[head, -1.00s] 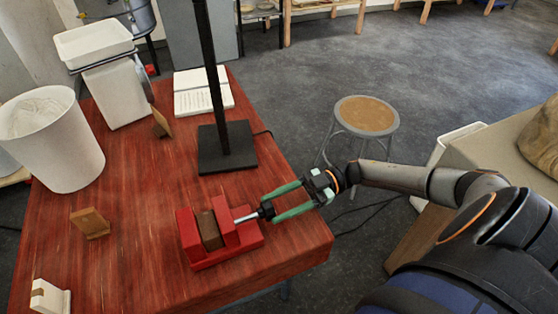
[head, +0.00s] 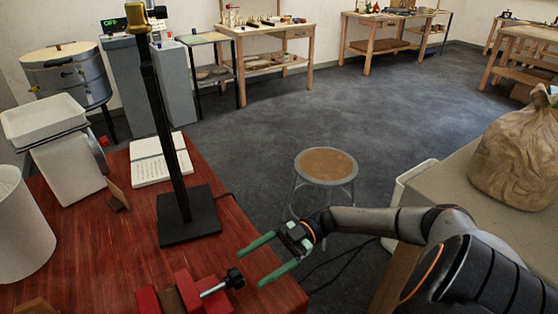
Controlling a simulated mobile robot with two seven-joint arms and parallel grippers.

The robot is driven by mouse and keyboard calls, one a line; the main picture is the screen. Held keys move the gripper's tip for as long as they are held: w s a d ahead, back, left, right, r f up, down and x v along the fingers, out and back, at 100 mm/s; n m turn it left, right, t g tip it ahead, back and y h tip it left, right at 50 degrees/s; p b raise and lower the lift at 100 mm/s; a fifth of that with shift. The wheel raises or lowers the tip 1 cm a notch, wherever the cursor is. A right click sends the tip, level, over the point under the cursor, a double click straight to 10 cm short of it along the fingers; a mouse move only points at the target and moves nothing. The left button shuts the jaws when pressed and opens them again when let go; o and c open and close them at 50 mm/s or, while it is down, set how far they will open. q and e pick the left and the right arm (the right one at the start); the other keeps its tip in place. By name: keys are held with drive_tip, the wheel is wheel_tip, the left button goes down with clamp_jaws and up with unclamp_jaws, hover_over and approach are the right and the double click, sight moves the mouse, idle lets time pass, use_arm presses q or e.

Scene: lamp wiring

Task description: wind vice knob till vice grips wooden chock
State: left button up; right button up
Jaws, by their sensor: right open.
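The red vice (head: 148,300) is at the bottom edge of the head view, on the red table, and its lower part is cut off. The brown wooden chock (head: 171,300) stands between its jaws; I cannot tell whether both jaws touch it. A silver screw runs right from the vice to the black knob (head: 234,278). My right gripper (head: 251,267) has its green fingers spread open and empty. Its fingertips are just right of the knob, seemingly clear of it. My left gripper is not in view.
A black lamp stand (head: 190,228) rises from the table behind the vice. An open book (head: 155,168), a white tray (head: 45,121) and a white bin (head: 20,235) are to the left. A stool (head: 326,165) stands on the floor beyond the table.

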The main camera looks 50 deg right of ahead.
use_arm(q)
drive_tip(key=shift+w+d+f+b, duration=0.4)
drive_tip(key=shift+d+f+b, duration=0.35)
drive_tip(key=shift+b, duration=0.45)
use_arm(e)
drive_tip(key=s+d, duration=0.1)
drive_tip(key=d, duration=0.8)
drive_tip(key=shift+s+d, duration=0.2)
drive_tip(key=shift+s, duration=0.15)
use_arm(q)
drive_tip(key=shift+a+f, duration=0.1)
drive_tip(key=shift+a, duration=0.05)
use_arm(e)
drive_tip(key=shift+r, duration=0.1)
